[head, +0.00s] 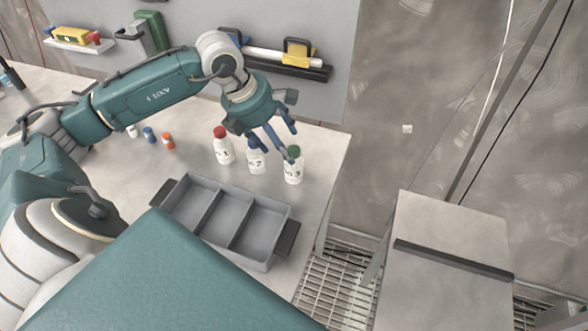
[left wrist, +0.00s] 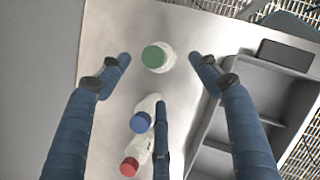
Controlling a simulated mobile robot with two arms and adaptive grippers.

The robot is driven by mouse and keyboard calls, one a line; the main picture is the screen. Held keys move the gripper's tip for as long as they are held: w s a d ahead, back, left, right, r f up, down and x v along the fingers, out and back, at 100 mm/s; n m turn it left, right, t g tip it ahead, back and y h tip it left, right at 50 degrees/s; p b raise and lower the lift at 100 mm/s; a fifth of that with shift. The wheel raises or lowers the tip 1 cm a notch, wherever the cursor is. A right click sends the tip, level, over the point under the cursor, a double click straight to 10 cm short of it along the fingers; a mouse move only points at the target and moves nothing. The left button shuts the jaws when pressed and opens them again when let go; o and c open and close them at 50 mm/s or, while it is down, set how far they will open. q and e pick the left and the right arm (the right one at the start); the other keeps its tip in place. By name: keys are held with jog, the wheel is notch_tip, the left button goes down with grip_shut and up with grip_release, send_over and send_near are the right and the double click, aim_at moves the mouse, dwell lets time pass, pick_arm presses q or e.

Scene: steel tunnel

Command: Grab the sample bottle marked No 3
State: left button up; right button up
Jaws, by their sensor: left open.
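The sample bottle marked 3 (head: 293,175) is white with a green cap and stands upright on the table, rightmost of the three bottles. In the left wrist view its green cap (left wrist: 154,56) lies between my two outer fingertips, with gaps on both sides. My left gripper (head: 284,146) is open and empty, fingers spread, above and just behind the bottle. A bottle marked 7 (head: 257,164) with a blue cap (left wrist: 140,122) stands beside it, partly hidden by my fingers. A red-capped bottle marked 1 (head: 224,152) stands farther left. My right gripper is not in view.
A grey tray (head: 172,205) with three empty compartments sits in front of the bottles. Small containers, one orange-capped (head: 168,141), stand to the left. The table's right edge is close to bottle 3. A wall shelf (head: 300,69) with tools is behind my arm.

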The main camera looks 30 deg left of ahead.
pick_arm(q)
jog(key=p+x, duration=0.1)
jog(key=x, duration=0.3)
jog(key=shift+w+d+f+p, duration=0.1)
jog(key=shift+w+f+p, duration=0.05)
jog(key=shift+f+p, duration=0.2)
jog(key=p+x, duration=0.1)
jog(key=x, duration=0.2)
jog(key=shift+w+d+f+p, duration=0.1)
jog(key=shift+f+p, duration=0.15)
jog(key=shift+p, duration=0.15)
jog(key=shift+w+f, duration=0.2)
jog(key=shift+f, duration=0.25)
jog(key=shift+c, duration=0.5)
jog(key=c, duration=1.2)
